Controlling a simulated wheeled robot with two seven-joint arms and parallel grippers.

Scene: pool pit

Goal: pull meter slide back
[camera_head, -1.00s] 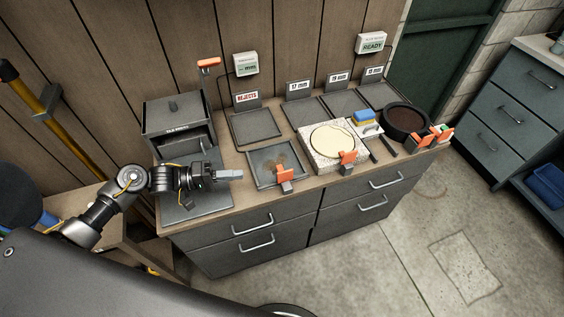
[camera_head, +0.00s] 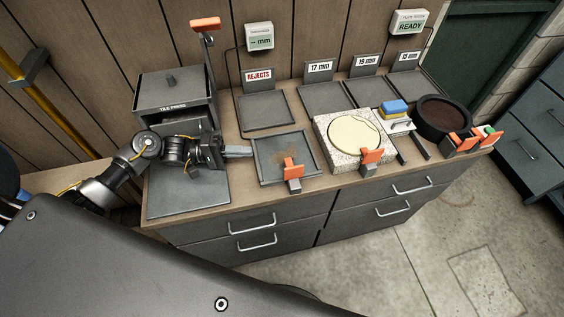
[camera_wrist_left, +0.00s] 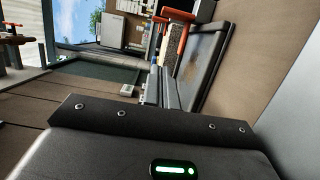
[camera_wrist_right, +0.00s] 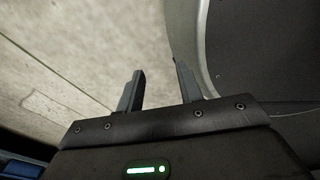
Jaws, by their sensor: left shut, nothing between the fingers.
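No part is labelled as the meter slide, so I cannot tell which it is. A small white meter display reading "-- mm" (camera_head: 259,37) is on the back wall, with a dark cable. A dark shallow tray (camera_head: 265,178) with rusty stains and an orange-handled clip (camera_head: 292,170) at its front lies right of my left gripper (camera_head: 240,152). That gripper is shut and empty, its fingertips close to the tray's left rim; contact cannot be told. The tray also shows in the left wrist view (camera_wrist_left: 208,62). My right gripper (camera_wrist_right: 160,88) is open and empty above the floor.
A tile press (camera_head: 175,100) with an orange-topped lever (camera_head: 205,24) stands behind my left gripper. A speckled block (camera_head: 328,140) with a cream disc, a blue-topped block (camera_head: 394,107) and a dark round pan (camera_head: 446,113) stand farther right. Labelled trays line the back.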

